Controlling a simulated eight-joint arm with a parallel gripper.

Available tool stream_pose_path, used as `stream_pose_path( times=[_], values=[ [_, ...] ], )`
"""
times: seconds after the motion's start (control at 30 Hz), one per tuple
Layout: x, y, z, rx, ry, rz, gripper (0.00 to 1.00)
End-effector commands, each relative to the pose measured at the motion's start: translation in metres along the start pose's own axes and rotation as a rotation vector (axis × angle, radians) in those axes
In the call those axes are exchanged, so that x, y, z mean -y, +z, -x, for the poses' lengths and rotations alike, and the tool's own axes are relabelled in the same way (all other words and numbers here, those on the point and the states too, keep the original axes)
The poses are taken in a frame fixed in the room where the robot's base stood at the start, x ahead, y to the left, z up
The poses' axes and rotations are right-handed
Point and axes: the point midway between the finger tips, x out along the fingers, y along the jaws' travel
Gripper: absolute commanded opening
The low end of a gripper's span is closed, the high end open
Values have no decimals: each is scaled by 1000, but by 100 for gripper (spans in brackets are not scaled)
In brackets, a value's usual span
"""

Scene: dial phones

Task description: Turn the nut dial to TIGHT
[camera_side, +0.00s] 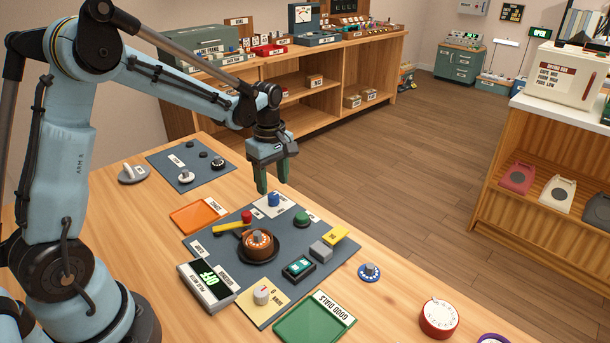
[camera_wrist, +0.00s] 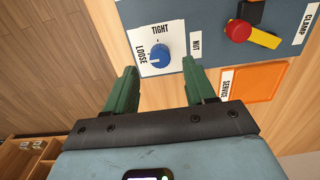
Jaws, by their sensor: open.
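A pale mark on the knob faces the LOOSE side in the wrist view. In the side view the blue knob (camera_side: 274,200) sits at the back edge of the grey mat. My gripper (camera_side: 272,188) has green fingers pointing down and hangs just above and behind the knob. I cannot tell the exact height gap.
The grey mat (camera_side: 212,247) also holds a copper-brown dial (camera_side: 258,243), a yellow clamp lever with a red knob (camera_side: 246,217) and a green button (camera_side: 302,218). An orange service tray (camera_side: 195,217) lies left of it. A green tray (camera_side: 310,325) lies at the front.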

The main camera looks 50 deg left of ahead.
Motion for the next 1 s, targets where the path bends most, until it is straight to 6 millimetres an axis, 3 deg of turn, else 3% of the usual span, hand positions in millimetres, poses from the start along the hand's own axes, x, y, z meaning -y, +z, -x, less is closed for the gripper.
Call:
stream_pose_path(
  times=[0.1, 0.3, 0.67, 1.0],
  values=[
    [0, 0, -17, 0, 0, 0, 55],
    [0, 0, -33, 0, 0, -1, 55],
    [0, 0, -36, 0, 0, -1, 53],
    [0, 0, -36, 0, 0, -1, 1]
  ],
)
